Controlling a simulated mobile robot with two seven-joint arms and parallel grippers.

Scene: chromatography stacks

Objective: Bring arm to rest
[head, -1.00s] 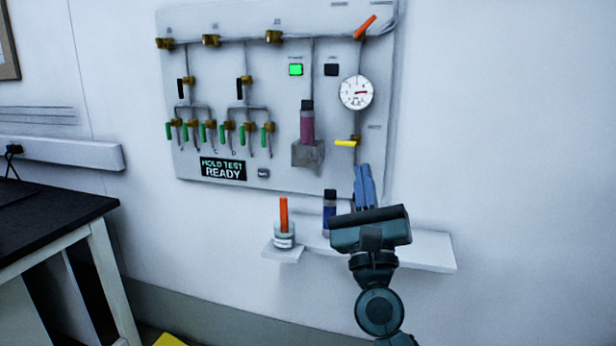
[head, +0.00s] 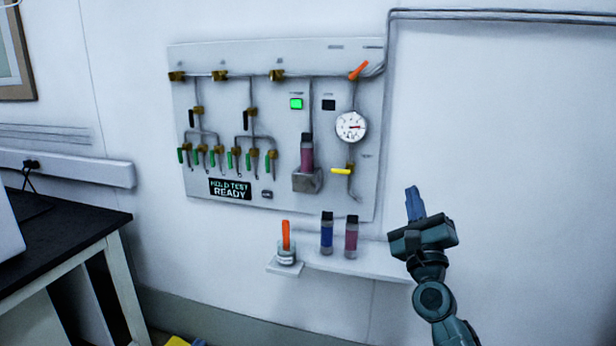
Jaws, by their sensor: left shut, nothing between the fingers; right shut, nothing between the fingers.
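My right arm comes in from the bottom right, and its gripper (head: 413,203) points up in front of the bare wall, right of the wall panel (head: 230,60). Its blue fingers are together, with nothing held. It is apart from the panel and just above the right end of the small white shelf (head: 345,262), part of which the arm hides. My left gripper is not in view.
On the shelf stand a blue vial (head: 327,236), a pink vial (head: 351,238) and a jar (head: 287,257) with an orange stick. The panel carries valves, a gauge (head: 351,127) and a lit green button (head: 296,104). A dark-topped table (head: 70,240) stands left. The wall at right is clear.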

